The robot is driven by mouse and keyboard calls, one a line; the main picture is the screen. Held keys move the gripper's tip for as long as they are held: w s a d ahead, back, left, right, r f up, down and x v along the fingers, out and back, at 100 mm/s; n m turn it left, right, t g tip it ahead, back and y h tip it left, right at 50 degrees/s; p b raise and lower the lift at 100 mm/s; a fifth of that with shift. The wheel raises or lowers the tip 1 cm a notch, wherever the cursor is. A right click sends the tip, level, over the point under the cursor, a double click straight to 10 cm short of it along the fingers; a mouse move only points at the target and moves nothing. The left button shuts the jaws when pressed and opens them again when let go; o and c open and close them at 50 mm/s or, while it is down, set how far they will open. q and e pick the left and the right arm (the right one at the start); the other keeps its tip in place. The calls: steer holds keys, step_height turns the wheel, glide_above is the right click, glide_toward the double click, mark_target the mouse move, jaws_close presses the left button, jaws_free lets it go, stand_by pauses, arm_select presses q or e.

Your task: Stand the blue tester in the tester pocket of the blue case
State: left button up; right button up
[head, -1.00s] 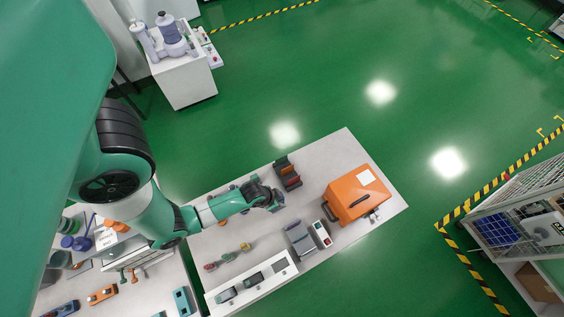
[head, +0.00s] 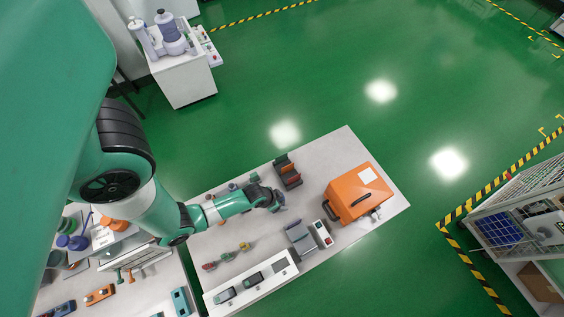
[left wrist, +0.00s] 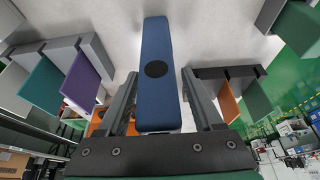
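My left gripper (head: 279,206) is over the middle of the table in the head view. In the left wrist view, the blue tester (left wrist: 157,95), a long slab with a black round spot, lies between the two fingers (left wrist: 160,72). Slight gaps seem to show beside it near the fingertips, so whether the fingers press on it is unclear. In the head view my gripper hides most of it. I cannot make out a blue case with certainty. My right gripper is not in view.
A large orange case (head: 352,190) stands at the table's right end. A dark rack with reddish panels (head: 289,170) is just beyond my gripper. A grey holder (head: 298,238) and a red-and-white device (head: 321,233) stand in front. Purple (left wrist: 80,82) and orange (left wrist: 228,102) panels flank the gripper.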

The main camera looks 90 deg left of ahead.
arm_select(q)
steer(key=shift+r, duration=0.3)
steer(key=p+v, duration=0.5)
steer(key=v, duration=0.6)
steer(key=shift+w, duration=0.1)
steer(key=shift+s+d+r+p, duration=0.1)
steer(key=shift+s+r+p, duration=0.15)
steer(key=shift+r+p, duration=0.15)
